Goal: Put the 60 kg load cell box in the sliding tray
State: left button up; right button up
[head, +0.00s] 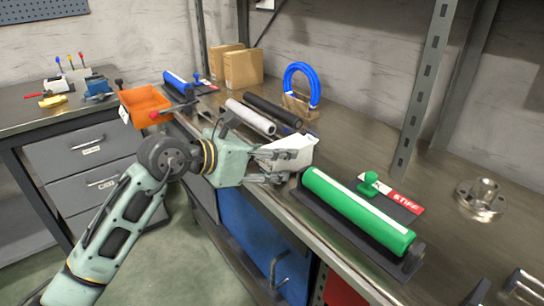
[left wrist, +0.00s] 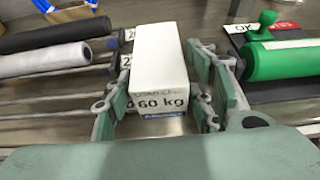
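The 60 kg load cell box (head: 290,152) is a white block. In the left wrist view the box (left wrist: 158,65) shows "60 kg" on its near face. My left gripper (head: 275,163) is at the box over the front part of the bench. I cannot clearly pick out the sliding tray. My right gripper is not in view.
A green cylinder (head: 358,212) on a dark base lies right of the box. White (head: 250,117) and black (head: 272,110) rollers lie to its left. Behind stand a blue ring (head: 301,82) and cardboard boxes (head: 242,68). A shelf post (head: 421,90) rises at right. An orange bin (head: 146,105) is at left.

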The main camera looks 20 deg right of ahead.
pick_arm(q)
jog(key=shift+o, duration=0.9)
jog(key=shift+r, duration=0.2)
jog(key=v, duration=1.2)
jog(key=shift+f, duration=0.15)
